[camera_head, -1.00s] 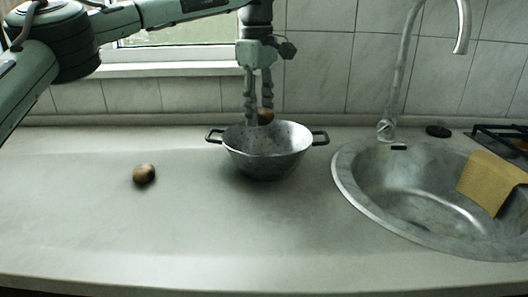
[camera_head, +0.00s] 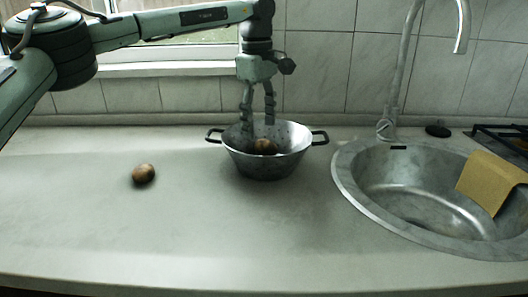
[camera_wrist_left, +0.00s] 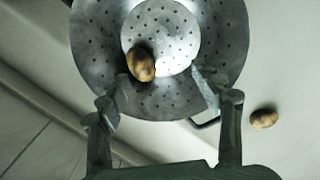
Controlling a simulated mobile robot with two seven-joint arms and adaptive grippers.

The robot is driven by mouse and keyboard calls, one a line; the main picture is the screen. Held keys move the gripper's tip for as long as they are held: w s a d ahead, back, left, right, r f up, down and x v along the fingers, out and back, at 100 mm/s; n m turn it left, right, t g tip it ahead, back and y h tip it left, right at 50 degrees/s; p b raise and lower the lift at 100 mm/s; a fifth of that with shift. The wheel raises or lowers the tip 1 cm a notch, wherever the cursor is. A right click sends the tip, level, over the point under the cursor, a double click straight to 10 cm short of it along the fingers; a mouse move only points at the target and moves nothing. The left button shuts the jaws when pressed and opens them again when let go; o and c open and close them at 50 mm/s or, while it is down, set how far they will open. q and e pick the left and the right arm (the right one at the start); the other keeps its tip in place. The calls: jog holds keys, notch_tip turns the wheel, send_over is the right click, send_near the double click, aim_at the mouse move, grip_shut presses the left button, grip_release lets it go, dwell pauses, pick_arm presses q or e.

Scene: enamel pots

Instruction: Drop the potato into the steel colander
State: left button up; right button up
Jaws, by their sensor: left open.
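The steel colander (camera_head: 268,165) stands on the counter left of the sink, its two dark handles out to the sides. A brown potato (camera_head: 265,146) lies inside it; in the left wrist view the potato (camera_wrist_left: 141,64) is against the inner wall near the edge of the perforated bottom. My left gripper (camera_head: 259,120) points down over the colander's back part. It is open and empty, its fingers apart from the potato. A second potato (camera_head: 143,174) lies on the counter to the left; it also shows in the left wrist view (camera_wrist_left: 264,118). My right gripper is not in view.
A round steel sink (camera_head: 425,200) with a tall tap (camera_head: 398,75) is at the right. A yellow cloth (camera_head: 493,183) hangs over its rim. A dark stopper (camera_head: 438,130) lies behind it. The front counter is clear.

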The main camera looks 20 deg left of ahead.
pick_arm(q)
notch_tip(320, 180, up, 12)
jog(key=shift+s, duration=0.3)
dwell(0.3)
notch_tip(320, 180, down, 12)
jog(key=shift+w+r, duration=0.2)
jog(key=shift+r, duration=0.85)
jog(key=shift+w+r, duration=0.15)
jog(key=shift+r, duration=0.9)
